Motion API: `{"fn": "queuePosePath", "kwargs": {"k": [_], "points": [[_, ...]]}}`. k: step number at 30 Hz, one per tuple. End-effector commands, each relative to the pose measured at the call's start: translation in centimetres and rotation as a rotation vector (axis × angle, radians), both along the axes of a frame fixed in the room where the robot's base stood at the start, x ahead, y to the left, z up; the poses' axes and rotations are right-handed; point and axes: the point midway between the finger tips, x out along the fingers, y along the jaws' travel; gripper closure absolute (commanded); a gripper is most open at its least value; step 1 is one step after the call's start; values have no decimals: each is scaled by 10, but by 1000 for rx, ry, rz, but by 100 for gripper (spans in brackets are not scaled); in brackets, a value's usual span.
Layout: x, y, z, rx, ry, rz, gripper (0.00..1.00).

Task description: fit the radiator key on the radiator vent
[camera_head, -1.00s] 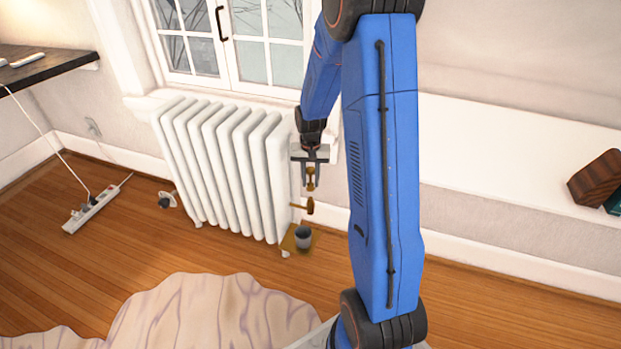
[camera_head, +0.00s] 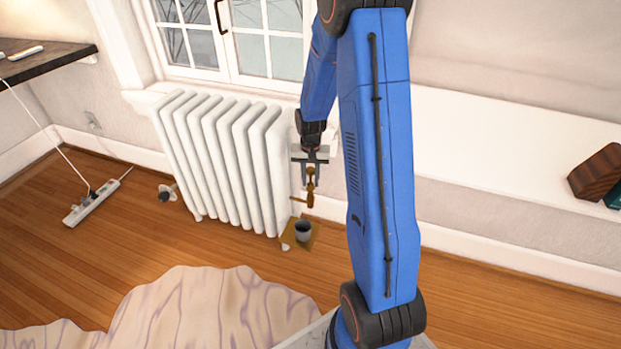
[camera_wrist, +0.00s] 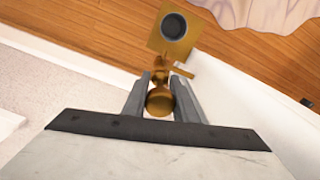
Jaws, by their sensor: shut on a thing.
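My gripper (camera_head: 311,176) is shut on the brass radiator key (camera_head: 310,184), which hangs upright below the fingers. In the wrist view, the fingers (camera_wrist: 160,85) hold the key (camera_wrist: 160,102), whose round top faces the camera. The brass radiator vent (camera_head: 298,199) juts from the right end of the white radiator (camera_head: 215,165). The key's lower end overlaps the vent in the head view. In the wrist view, the vent's stem (camera_wrist: 184,69) shows beyond the fingertips, beside the key. Whether the key is seated on the vent or just above it, I cannot tell.
A dark grey cup (camera_head: 303,231) stands on a tan board (camera_head: 290,241) on the floor below the vent. A white window sill and wall lie behind my arm. A power strip (camera_head: 90,203) and a rug (camera_head: 200,310) lie on the floor.

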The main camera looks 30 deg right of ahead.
Motion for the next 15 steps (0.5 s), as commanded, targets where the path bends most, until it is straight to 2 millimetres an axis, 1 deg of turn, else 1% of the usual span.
{"fn": "queuePosePath", "kwargs": {"k": [15], "points": [[0,0,-17,0,0,0,99]]}}
